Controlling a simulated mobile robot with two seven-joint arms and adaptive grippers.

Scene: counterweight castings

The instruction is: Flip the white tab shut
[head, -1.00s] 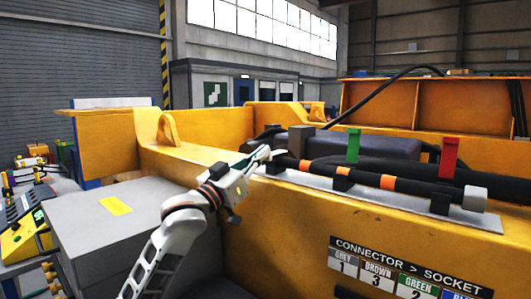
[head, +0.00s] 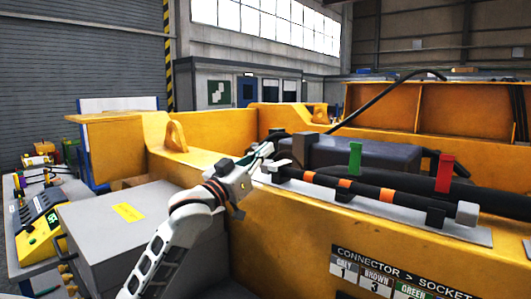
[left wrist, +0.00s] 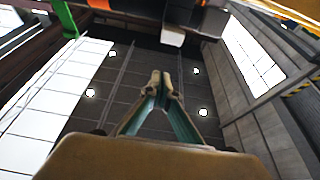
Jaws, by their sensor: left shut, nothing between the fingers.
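Along the orange casting (head: 300,235), a dark cable with orange bands runs through black clamps. My right gripper is not in view.
A green tab (head: 355,158) and a red tab (head: 445,173) stand upright farther right along the cable. A pale block (head: 467,213) sits at the cable's right end. A grey box (head: 130,230) stands at the left, beside a bench with a yellow device (head: 40,235).

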